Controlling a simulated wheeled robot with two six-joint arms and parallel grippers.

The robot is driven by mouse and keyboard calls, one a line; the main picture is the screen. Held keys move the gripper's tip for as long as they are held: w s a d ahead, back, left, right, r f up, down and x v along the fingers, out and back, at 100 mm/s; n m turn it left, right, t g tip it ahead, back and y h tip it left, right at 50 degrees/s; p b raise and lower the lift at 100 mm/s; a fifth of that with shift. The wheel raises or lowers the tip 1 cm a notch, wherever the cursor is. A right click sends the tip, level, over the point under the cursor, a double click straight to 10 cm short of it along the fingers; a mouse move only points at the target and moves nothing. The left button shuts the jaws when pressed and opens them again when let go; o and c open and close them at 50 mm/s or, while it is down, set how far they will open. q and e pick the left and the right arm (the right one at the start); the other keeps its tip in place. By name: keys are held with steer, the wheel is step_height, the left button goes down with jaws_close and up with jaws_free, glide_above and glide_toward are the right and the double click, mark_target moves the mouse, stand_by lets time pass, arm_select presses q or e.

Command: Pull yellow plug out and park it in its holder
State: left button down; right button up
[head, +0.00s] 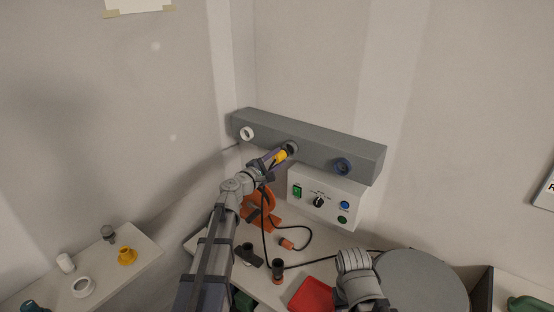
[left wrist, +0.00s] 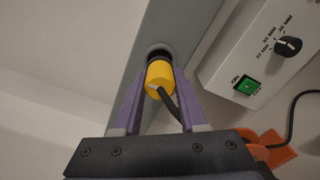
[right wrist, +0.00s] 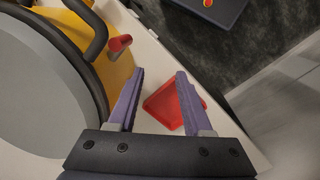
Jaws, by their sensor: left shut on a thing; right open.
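The yellow plug (head: 280,156) is at the middle socket (head: 291,148) of the grey wall bar. In the left wrist view the plug (left wrist: 159,76) meets the dark socket ring (left wrist: 158,53), and a black cable runs from its back. My left gripper (left wrist: 160,88) is shut on the plug, one finger on each side. I cannot tell how deep the plug's nose sits. My right gripper (right wrist: 157,78) is open and empty above the bench, near a red tray (right wrist: 172,106). I cannot make out which thing is the plug's holder.
An orange reel (head: 262,207) and loose cable lie below. A side shelf (head: 103,275) carries a yellow piece (head: 127,256) and white pieces.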

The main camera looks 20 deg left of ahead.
mark_target(276, 159)
arm_select(q)
steer(key=shift+x, duration=1.5)
steer(key=shift+c, duration=1.9)
jaws_free()
steer(key=v, duration=0.8)
